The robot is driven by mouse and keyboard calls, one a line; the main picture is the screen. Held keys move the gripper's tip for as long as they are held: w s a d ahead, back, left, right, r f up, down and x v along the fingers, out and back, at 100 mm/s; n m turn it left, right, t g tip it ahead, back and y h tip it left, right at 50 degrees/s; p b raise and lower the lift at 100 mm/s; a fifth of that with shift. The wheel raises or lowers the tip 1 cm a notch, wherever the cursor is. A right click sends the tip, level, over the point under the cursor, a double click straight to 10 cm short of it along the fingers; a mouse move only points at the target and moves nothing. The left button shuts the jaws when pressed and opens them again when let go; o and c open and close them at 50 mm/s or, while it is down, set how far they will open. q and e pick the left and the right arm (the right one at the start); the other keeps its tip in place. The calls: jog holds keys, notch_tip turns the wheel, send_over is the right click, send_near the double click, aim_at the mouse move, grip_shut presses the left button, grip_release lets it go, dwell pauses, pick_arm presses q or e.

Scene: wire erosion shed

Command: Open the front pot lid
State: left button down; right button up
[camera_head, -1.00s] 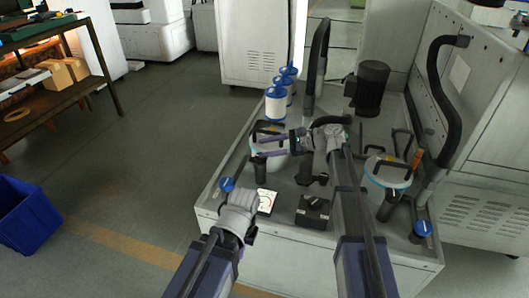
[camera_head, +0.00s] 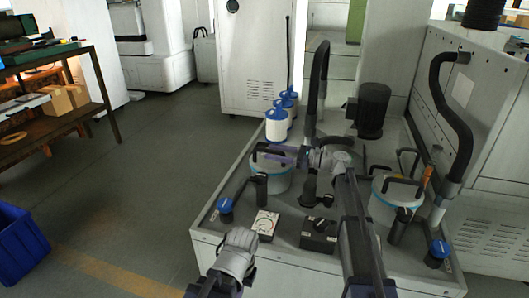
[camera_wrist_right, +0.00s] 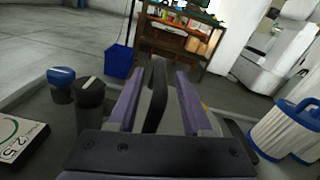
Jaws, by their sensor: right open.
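A white pot with a blue rim (camera_head: 270,181) stands at the left of the machine top, its lid with a dark arched handle (camera_head: 257,147) on. A second such pot (camera_head: 382,212) stands at the right, also lidded. I cannot tell which counts as the front one. My right gripper (camera_head: 275,152) is open over the left pot's lid, pointing left at the handle. In the right wrist view the fingers (camera_wrist_right: 155,82) stand apart with the dark upright handle bar (camera_wrist_right: 156,97) between them; contact is not visible. My left arm shows low in the head view, but its fingers do not.
Blue-and-white filter cartridges (camera_head: 277,126) stand behind the left pot. A dial gauge (camera_head: 265,224), a black box (camera_head: 318,236) and blue-capped posts (camera_head: 225,206) are in front. A black motor (camera_head: 373,110) and a tall black hose (camera_head: 319,85) rise behind.

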aim_at(259, 149)
jog(key=shift+x, duration=1.9)
grip_shut()
